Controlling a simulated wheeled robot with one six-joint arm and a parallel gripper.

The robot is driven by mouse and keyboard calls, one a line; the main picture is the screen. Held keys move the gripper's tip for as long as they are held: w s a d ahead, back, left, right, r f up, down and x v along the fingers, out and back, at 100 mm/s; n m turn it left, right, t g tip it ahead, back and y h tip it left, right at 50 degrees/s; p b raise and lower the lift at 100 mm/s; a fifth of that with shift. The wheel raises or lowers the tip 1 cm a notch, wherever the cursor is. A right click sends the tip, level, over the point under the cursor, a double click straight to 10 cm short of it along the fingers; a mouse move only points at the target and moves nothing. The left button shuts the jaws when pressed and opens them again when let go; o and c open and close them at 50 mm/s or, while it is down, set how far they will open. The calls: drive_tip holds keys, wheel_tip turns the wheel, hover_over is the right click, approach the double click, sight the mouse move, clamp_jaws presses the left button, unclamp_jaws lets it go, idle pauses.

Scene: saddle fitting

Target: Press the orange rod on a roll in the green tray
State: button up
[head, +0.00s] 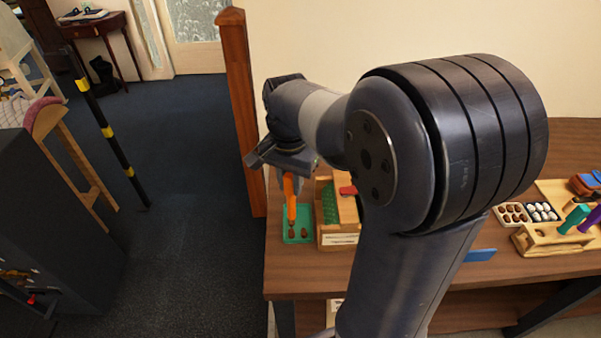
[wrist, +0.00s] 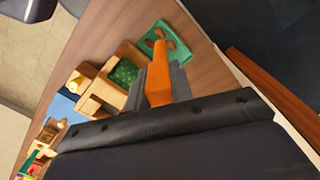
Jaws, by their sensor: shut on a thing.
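My gripper (head: 291,177) is shut on the orange rod (head: 291,207), which points down from it. The rod also shows in the wrist view (wrist: 158,78), between the grey fingers (wrist: 178,84). The green tray (head: 308,212) stands at the left end of the table, below my gripper. Brown rolls (head: 304,233) lie in it. In the wrist view the tray (wrist: 181,51) lies beyond the rod's far end, with brown rolls in it. The rod's lower end is over the tray near a roll; I cannot tell whether it touches one.
A wooden box (head: 338,228) with a green part stands just right of the tray. Farther right are egg-like things in boxes (head: 527,212) and a wooden rack (head: 553,240) with coloured handles. A wooden post (head: 243,120) rises behind the table's left end. My arm hides the table's middle.

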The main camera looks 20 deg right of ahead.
sight(291, 204)
drive_tip(key=shift+a+f+b, duration=0.1)
drive_tip(key=shift+f+b, duration=2.1)
drive_tip(key=shift+f, duration=0.3)
drive_tip(key=shift+s+f+b, duration=0.1)
drive_tip(key=shift+f+b, duration=0.4)
drive_tip(key=shift+f, duration=0.6)
idle(0.4)
